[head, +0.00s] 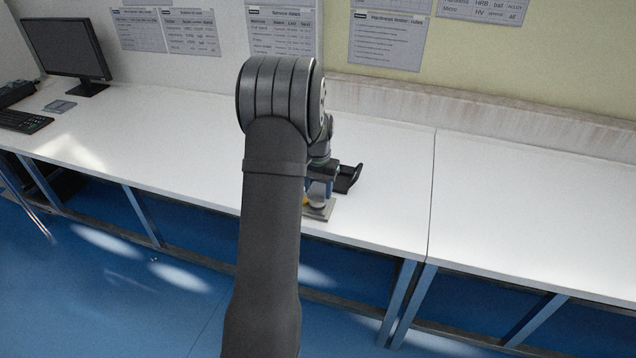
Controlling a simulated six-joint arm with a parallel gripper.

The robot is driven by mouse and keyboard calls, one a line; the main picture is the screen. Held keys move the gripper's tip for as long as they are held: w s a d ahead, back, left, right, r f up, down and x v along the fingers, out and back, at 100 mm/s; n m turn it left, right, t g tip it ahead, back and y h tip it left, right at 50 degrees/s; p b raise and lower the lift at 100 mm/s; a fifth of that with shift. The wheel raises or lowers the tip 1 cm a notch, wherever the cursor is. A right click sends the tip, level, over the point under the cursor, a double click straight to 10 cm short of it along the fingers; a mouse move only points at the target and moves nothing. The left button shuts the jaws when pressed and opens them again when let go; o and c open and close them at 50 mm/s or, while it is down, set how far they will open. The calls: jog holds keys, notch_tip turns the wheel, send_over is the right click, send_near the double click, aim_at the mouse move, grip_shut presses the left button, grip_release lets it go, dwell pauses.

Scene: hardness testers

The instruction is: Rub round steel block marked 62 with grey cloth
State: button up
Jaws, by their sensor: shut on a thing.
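My gripper (320,187) is small in the head view, partly hidden behind my own arm, low over the front part of the white bench. It is shut on a small pale grey bundle (317,199), which looks like the grey cloth. The bundle is just above or touching a flat grey plate (321,213) near the bench's front edge; I cannot tell which. I cannot make out the round steel block marked 62 or its number; it may be hidden by the gripper, the cloth or my arm.
The white bench (500,210) is clear to the right, past a seam. A monitor (68,50), a keyboard (24,121) and a small grey item (59,106) are at the far left. A wall with printed sheets (388,40) stands behind. A bit of yellow (305,200) shows beside my arm.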

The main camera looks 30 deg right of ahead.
aim_at(318, 207)
notch_tip(318, 207, down, 3)
jog(key=shift+f, duration=0.15)
jog(key=shift+w+f, duration=0.35)
jog(key=shift+f, duration=0.25)
jog(key=shift+c, duration=0.4)
jog(key=shift+w+f, duration=0.2)
jog(key=shift+w, duration=1.3)
jog(key=shift+s, duration=2)
jog(key=shift+w+r, duration=0.15)
jog(key=shift+r, duration=4.05)
